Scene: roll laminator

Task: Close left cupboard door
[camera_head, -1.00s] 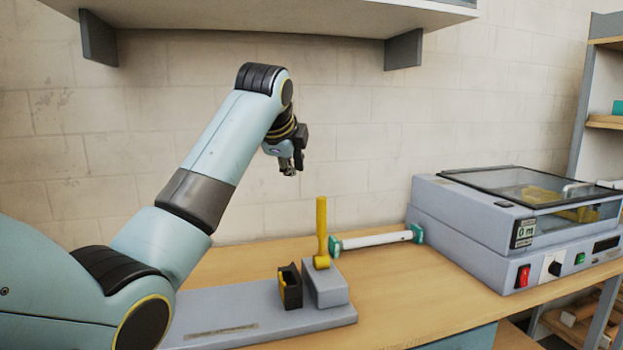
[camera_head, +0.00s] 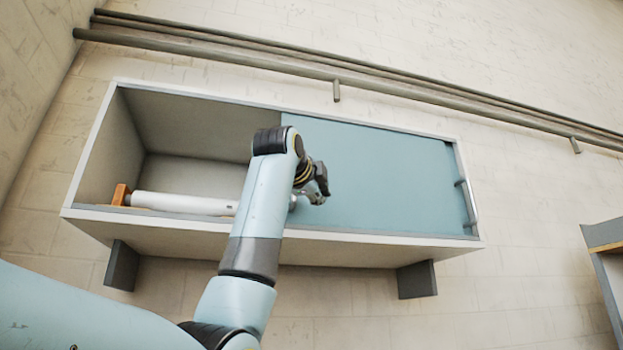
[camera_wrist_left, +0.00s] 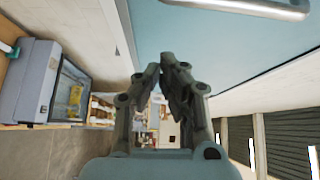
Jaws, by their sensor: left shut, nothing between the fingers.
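The wall cupboard (camera_head: 300,238) has its left half open and its right half covered by a blue door panel (camera_head: 385,180). A grey bar handle (camera_head: 468,205) is at the panel's right end. Whether a second panel lies behind it I cannot tell. My left gripper (camera_head: 322,192) is shut and empty, in front of the panel's lower left part; contact cannot be told. In the left wrist view its fingers (camera_wrist_left: 166,78) are together, below the blue panel (camera_wrist_left: 215,45) and a metal handle (camera_wrist_left: 255,8). My right gripper is not in view.
A white roll (camera_head: 185,203) with an orange end block (camera_head: 121,195) lies in the open left half. Metal rails (camera_head: 335,75) run along the wall above. A shelf unit (camera_head: 605,250) stands at the right edge. The left wrist view shows the laminator (camera_wrist_left: 35,85).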

